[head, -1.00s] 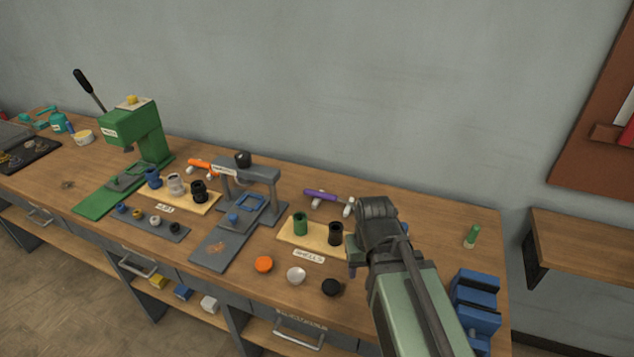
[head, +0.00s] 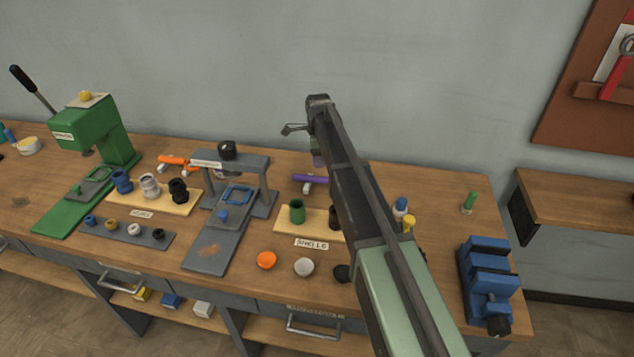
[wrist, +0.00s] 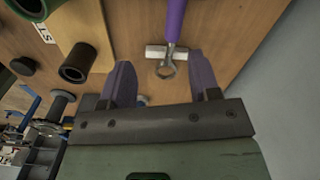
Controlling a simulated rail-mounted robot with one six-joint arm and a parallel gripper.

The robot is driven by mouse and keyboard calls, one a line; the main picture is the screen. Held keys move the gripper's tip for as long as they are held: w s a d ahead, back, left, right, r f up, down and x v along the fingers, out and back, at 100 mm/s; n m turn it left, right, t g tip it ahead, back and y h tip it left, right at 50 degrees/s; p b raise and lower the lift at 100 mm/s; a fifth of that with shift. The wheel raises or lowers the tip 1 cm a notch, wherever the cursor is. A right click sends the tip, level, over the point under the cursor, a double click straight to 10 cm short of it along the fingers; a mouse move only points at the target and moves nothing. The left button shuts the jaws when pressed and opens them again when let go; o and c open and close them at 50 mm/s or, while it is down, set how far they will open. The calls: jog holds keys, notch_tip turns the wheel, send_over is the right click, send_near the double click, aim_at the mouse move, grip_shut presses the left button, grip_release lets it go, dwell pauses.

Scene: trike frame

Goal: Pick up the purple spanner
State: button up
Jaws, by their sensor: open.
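In the head view my gripper (head: 317,160) is mostly hidden behind my own arm, above the bench.
A grey press stand (head: 230,190) is to the left, and a blue vise (head: 486,275) at the bench's right end. The wall is close behind.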

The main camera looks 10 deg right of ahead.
aim_at(317, 177)
jog(key=f+m+b, duration=0.1)
jog(key=f+b, duration=0.2)
jog(key=w+f+m+b, duration=0.1)
jog(key=f+b, duration=0.3)
jog(key=w+f+b, duration=0.1)
jog(key=f+b, duration=0.3)
jog(key=shift+w+f+m, duration=0.15)
jog(key=shift+m, duration=0.25)
jog(key=shift+r, duration=0.25)
grip_shut()
